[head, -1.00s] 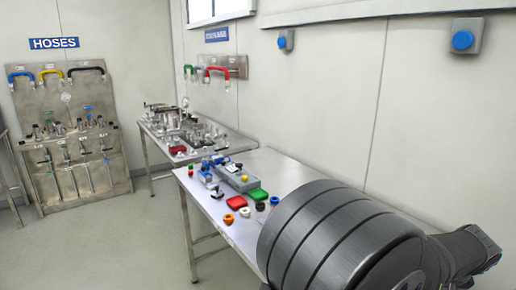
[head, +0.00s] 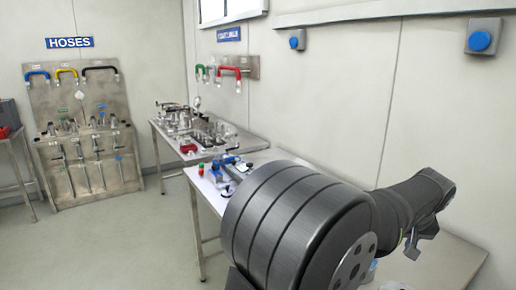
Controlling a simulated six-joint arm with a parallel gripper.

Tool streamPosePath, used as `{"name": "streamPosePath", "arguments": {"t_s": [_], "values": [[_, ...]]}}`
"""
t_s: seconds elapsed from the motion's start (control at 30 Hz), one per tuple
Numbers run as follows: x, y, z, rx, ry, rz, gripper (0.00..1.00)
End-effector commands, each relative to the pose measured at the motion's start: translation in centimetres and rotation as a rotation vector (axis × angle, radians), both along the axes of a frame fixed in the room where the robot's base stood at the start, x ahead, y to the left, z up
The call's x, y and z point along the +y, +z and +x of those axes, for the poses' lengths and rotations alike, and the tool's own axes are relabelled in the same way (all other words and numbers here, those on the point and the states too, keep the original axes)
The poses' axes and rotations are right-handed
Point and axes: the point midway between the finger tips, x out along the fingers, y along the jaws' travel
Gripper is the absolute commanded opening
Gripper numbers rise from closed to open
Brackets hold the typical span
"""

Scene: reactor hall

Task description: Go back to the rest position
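My own arm fills the lower right of the head view as a large dark ribbed cylinder, with a darker link reaching right from it. A small grey part shows at the far end of that link, but I cannot make out any gripper fingers. The near steel table (head: 204,190) stands behind the arm, which hides most of its top. Blue and grey fittings (head: 226,172) show at its left end. A small red and green piece (head: 201,169) stands at that table's left corner.
A second table (head: 160,129) with metal parts and a red piece (head: 190,149) stands beyond. A hose rack (head: 88,150) stands at the back left. Blue wall buttons (head: 480,41) are on the right wall. Open floor (head: 120,240) lies at the left.

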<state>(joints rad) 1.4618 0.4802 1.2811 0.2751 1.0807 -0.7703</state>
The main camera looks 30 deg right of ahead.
Motion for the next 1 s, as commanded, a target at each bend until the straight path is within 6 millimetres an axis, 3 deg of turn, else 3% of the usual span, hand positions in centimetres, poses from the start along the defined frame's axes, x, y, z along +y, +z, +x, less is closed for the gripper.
{"name": "streamPosePath", "arguments": {"t_s": [0.67,1.0], "values": [[-1.8,-7.3,11.2,0.001,0.003,0.004,0.42],[-1.8,-10.0,11.0,0.000,-0.001,0.004,0.42]]}}
